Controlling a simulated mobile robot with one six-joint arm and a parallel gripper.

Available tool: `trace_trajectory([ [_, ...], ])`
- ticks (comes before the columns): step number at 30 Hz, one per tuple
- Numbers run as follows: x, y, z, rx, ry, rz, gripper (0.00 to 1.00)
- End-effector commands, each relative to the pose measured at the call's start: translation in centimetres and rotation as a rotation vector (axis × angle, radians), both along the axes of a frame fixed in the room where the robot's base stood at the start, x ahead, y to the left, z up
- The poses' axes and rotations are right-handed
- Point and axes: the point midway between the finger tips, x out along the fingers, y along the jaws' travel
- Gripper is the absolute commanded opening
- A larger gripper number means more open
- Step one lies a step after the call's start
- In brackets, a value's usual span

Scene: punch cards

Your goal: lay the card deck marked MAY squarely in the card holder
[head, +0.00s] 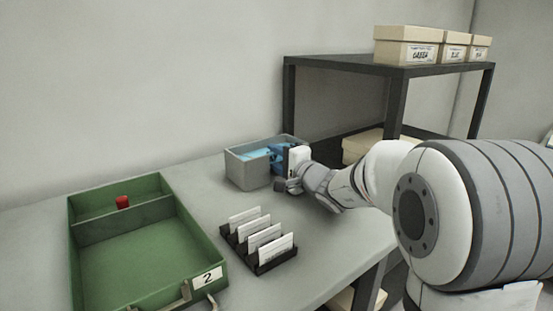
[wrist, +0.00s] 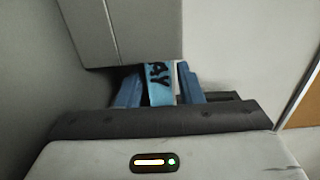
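My gripper (head: 279,157) has blue fingers and reaches sideways over the right end of a small grey bin (head: 246,175). In the wrist view the blue fingers (wrist: 162,88) stand close on both sides of a card deck with a light-blue band (wrist: 160,84). The dark letters "AY" show on the band; the rest of the word is hidden. Light blue also shows inside the bin in the head view, but what it belongs to is unclear. A black rack (head: 261,268) holds several upright white cards in front of the bin. I cannot tell which container is the card holder.
A green tray (head: 148,213) marked 2 lies at the left, with a red object (head: 122,202) in its back compartment. A dark shelf (head: 345,64) with several labelled cream boxes (head: 407,46) stands behind my arm. Some table is clear between tray and bin.

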Motion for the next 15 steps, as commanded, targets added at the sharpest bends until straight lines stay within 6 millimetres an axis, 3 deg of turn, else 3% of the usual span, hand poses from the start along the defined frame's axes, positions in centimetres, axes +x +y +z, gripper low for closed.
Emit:
trace_trajectory([
  [5,0.0,0.01,0.08,0.001,-0.002,0.0,0.47],
  [15,-0.28,-0.22,0.02,0.0,0.0,-0.001,0.47],
])
